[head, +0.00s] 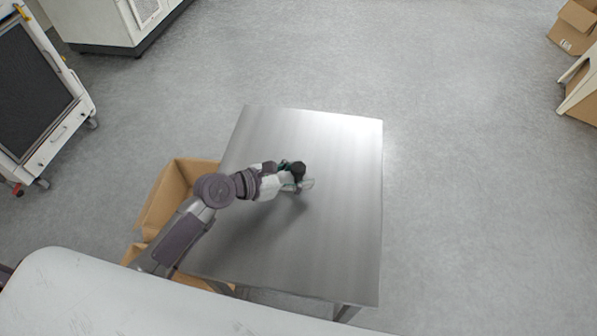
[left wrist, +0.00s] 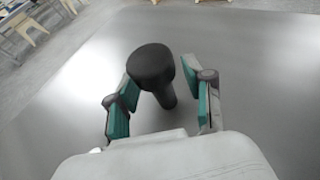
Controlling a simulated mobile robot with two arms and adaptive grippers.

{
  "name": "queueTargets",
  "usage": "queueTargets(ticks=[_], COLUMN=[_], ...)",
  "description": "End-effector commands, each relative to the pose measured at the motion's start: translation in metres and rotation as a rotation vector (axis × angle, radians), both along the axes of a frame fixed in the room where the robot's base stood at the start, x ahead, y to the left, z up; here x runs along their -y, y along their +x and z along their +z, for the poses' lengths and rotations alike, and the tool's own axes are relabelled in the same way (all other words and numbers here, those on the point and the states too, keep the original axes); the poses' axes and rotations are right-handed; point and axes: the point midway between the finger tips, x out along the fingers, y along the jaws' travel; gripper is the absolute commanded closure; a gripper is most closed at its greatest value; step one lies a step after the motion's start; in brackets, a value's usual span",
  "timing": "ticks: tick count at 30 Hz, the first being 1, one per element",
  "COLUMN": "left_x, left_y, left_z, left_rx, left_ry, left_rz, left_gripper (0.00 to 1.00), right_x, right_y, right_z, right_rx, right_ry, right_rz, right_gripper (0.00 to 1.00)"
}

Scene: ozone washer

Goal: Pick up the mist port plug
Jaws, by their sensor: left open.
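The mist port plug (left wrist: 152,68) is black, with a wide rounded head and a narrower stem. In the left wrist view it is between the open fingers of my left gripper (left wrist: 160,98), with a gap on either side. In the head view the plug (head: 298,168) shows as a dark shape at the end of my left arm, over the steel table (head: 340,220). My left gripper (head: 297,182) is open around it there. I cannot tell whether the plug touches the table. My right gripper is not in view.
The steel table top is otherwise bare. An open cardboard box (head: 165,200) stands on the floor left of the table. A cart with a dark panel (head: 32,90) is at the far left, and more boxes (head: 574,28) are at the upper right. Grey floor lies open around.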

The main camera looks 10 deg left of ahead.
Motion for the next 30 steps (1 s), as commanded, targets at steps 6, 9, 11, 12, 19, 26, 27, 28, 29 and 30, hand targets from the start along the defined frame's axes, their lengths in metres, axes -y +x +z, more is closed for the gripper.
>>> queueTargets(ticks=[6, 9, 11, 12, 19, 26, 27, 28, 29, 30], left_x=[0.0, 0.0, 0.0, 0.0, 0.0, 0.0, 0.0, 0.0, 0.0, 0.0], left_y=[0.0, 0.0, 0.0, 0.0, 0.0, 0.0, 0.0, 0.0, 0.0, 0.0], left_z=[0.0, 0.0, 0.0, 0.0, 0.0, 0.01, 0.014, 0.019, 0.023, 0.031], left_rx=[0.0, 0.0, 0.0, 0.0, 0.0, 0.002, 0.002, 0.003, 0.004, 0.004], left_ry=[0.0, 0.0, 0.0, 0.0, 0.0, -0.001, -0.001, -0.001, 0.0, -0.002], left_rz=[0.0, 0.0, 0.0, 0.0, 0.0, -0.001, -0.001, -0.002, -0.001, -0.001], left_gripper=[0.71, 0.88, 0.98, 1.0, 1.0, 1.0, 1.0, 1.0, 1.0, 1.0], right_x=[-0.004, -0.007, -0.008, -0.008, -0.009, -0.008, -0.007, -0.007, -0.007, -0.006], right_y=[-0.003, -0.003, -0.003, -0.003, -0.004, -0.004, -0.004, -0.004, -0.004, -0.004], right_z=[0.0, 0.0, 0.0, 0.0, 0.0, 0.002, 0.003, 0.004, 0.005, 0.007], right_rx=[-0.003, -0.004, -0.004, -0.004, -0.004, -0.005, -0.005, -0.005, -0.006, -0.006], right_ry=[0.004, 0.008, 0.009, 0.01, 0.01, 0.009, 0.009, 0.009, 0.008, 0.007], right_rz=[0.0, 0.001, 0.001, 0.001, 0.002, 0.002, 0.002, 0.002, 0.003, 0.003], right_gripper=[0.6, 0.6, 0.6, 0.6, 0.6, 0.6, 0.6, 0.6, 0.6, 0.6])
